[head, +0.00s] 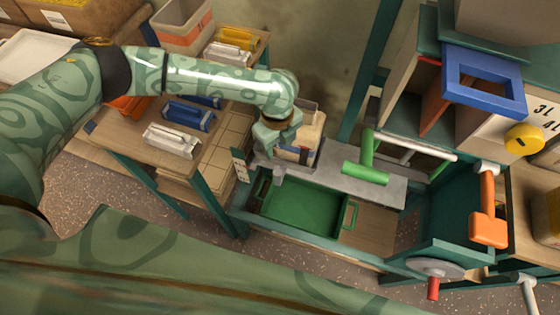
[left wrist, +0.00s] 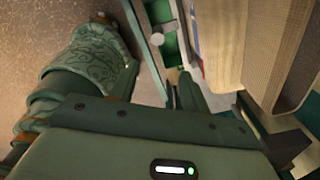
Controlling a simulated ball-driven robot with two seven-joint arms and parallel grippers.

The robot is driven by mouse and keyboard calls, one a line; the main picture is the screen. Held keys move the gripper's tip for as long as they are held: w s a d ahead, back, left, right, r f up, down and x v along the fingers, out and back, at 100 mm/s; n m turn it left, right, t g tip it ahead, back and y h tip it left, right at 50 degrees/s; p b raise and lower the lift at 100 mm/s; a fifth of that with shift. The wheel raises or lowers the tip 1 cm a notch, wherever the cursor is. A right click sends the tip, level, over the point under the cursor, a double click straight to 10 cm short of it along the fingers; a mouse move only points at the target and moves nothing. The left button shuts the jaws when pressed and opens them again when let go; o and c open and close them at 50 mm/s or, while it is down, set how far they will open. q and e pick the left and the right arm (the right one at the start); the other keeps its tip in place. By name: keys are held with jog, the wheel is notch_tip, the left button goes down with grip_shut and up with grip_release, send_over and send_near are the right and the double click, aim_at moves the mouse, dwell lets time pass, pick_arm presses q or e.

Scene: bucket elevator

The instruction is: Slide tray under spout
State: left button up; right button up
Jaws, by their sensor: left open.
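The green tray (head: 300,208) lies in the teal-framed bench, with a loop handle (head: 349,217) at its right end. My left gripper (head: 272,150) is open above the tray's back left corner, close to a small grey post (head: 279,174). No tray edge is clearly between its fingers. In the left wrist view the dark fingers (left wrist: 182,92) point toward a narrow strip of the green tray (left wrist: 174,42), and the contact point is hidden. I cannot make out for sure which part is the spout. My right gripper is not in view.
A tan and grey block (head: 308,132) stands right behind my left gripper. A green T-shaped handle (head: 366,165) sits on the grey plate. Bare wood (head: 372,228) lies right of the tray. A blue square frame (head: 485,78), an orange lever (head: 488,215) and a red-handled crank (head: 433,288) are at the right.

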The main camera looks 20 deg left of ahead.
aim_at(278, 170)
pick_arm(q)
jog(key=shift+m, duration=0.3)
jog(key=f+b, duration=0.3)
jog(key=f, duration=0.5)
jog(key=f+b, duration=0.4)
jog(key=f, duration=0.4)
jog(key=shift+s+a+f, duration=0.1)
jog(key=shift+s+a, duration=0.1)
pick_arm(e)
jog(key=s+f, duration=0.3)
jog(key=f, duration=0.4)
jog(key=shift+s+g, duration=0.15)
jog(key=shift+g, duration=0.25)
pick_arm(q)
jog(key=shift+d, duration=0.1)
grip_shut()
